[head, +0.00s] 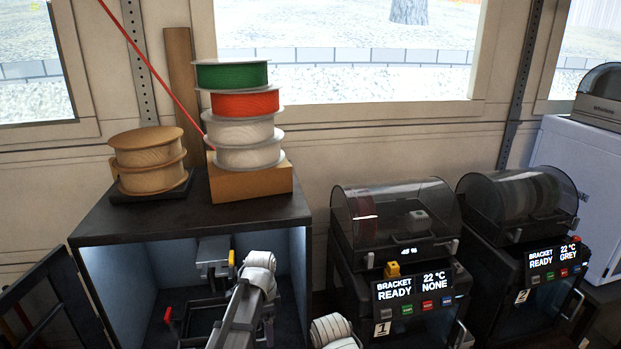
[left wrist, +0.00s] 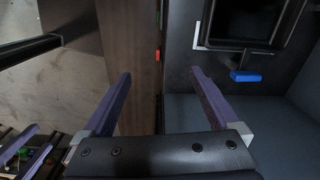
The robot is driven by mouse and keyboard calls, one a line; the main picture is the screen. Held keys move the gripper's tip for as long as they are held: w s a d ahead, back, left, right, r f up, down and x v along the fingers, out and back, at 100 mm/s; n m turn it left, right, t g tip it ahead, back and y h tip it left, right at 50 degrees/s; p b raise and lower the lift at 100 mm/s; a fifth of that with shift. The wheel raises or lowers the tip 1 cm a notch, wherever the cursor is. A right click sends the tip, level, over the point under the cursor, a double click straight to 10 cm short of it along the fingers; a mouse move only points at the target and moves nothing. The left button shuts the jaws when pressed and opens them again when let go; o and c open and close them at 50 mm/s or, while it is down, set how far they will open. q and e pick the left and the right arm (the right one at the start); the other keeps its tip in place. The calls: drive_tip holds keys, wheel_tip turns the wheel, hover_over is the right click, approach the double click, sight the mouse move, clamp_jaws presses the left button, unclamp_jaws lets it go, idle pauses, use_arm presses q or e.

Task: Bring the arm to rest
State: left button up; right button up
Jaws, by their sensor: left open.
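My left gripper (left wrist: 160,78) shows in the left wrist view with its two purple fingers spread wide and nothing between them. A second white-sleeved joint shows at the bottom. My right gripper cannot be made out in either view.
Filament spools in green (head: 232,75), red (head: 245,103) and white stand on a cardboard box (head: 250,183) on the cabinet; tan spools (head: 148,150) stand left. Inside is a red-tipped lever (head: 167,314). Two printers (head: 395,215) with dark lids stand right. A cabinet door (head: 45,305) hangs open left.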

use_arm(q)
drive_tip(key=s+d+f+n+b, duration=0.3)
drive_tip(key=s+f+n+b, duration=0.2)
drive_tip(key=s+f+b, duration=0.3)
drive_tip(key=s+d+f+n+y+b, duration=0.1)
drive_tip(key=s+d+f+n+b, duration=0.2)
drive_tip(key=s, duration=0.8)
wheel_tip(320, 180, down, 5)
drive_tip(key=n+b, duration=0.2)
drive_tip(key=b, duration=0.2)
drive_tip(key=shift+s+f+b, duration=0.15)
drive_tip(key=shift+s+b, duration=0.1)
drive_tip(key=shift+b, duration=0.15)
drive_tip(key=shift+c, duration=0.4)
